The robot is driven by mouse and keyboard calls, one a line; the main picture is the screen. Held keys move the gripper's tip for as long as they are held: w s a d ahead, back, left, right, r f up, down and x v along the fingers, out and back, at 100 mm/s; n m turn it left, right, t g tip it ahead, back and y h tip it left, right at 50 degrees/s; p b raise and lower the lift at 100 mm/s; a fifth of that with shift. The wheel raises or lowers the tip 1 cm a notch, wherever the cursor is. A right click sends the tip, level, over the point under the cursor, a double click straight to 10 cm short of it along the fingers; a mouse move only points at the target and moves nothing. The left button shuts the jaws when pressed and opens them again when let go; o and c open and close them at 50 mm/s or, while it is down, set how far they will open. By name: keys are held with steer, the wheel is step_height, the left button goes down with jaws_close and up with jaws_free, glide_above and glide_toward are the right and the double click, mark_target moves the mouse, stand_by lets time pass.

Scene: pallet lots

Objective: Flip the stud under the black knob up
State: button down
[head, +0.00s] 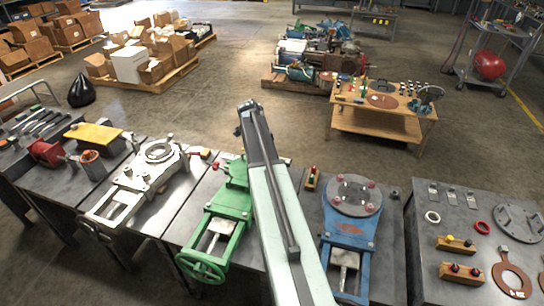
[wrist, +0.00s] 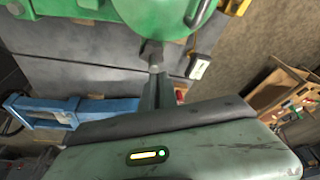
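Two wooden blocks with small coloured knobs lie on the right-hand table in the head view. The rear block (head: 456,245) and the front block (head: 461,273) each seem to carry a dark knob and a red one. A smaller block (head: 312,179) with a red top stands between the green and blue vises. The studs under the knobs are too small to make out. My arm rises over the middle table and hides part of it. My gripper (wrist: 157,85) shows only as a narrow grey bar in the wrist view, its fingers unclear; I see nothing held.
A green vise (head: 217,222) stands left of my arm, a blue vise (head: 348,232) right of it. A silver vise (head: 140,180) is farther left. The right table (head: 425,285) also holds rings and a round flange. A wooden cart (head: 375,125) stands beyond open floor.

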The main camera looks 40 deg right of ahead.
steer(key=p+v, duration=0.9)
steer(key=v, duration=0.1)
steer(key=shift+w+a, duration=0.25)
steer(key=shift+w, duration=0.15)
steer(key=shift+f, duration=0.15)
